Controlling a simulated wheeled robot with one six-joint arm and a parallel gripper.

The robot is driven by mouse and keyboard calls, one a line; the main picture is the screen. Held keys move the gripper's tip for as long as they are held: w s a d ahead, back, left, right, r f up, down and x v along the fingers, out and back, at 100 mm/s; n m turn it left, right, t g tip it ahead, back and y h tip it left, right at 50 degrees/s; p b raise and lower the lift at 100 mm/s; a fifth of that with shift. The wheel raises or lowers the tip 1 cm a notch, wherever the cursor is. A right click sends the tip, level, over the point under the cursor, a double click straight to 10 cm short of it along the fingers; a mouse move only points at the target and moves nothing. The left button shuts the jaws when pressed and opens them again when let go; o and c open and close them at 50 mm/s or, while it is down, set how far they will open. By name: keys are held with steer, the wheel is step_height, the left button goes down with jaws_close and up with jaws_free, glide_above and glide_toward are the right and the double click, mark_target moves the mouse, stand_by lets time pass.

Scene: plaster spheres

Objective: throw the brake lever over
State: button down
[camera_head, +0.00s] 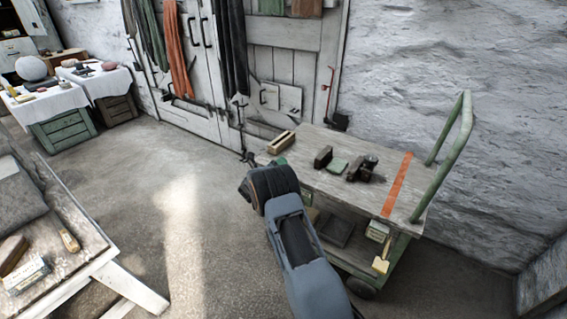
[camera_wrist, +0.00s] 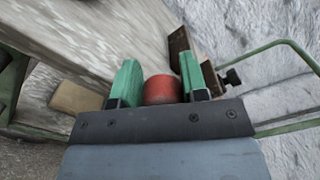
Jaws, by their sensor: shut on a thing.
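The red rounded knob (camera_wrist: 162,89), which looks like the end of the brake lever, sits between the two green fingers of my gripper (camera_wrist: 160,80) in the wrist view. My gripper is shut on it. The rest of the lever is hidden behind the jaws. In the head view my gripper (camera_head: 281,161) is at the left end of the wooden-topped trolley (camera_head: 318,182), and my own arm hides the knob and lever there.
A workbench (camera_head: 75,235) stands left; floor between is clear.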

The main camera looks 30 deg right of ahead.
steer(key=shift+w+a, duration=0.1)
steer(key=shift+w, duration=0.05)
steer(key=shift+f, duration=0.1)
steer(key=c, duration=0.7)
jaws_free()
steer(key=shift+c, duration=0.2)
steer(key=p+v, duration=0.2)
steer(key=v, duration=1.1)
steer(key=shift+s+a, duration=0.25)
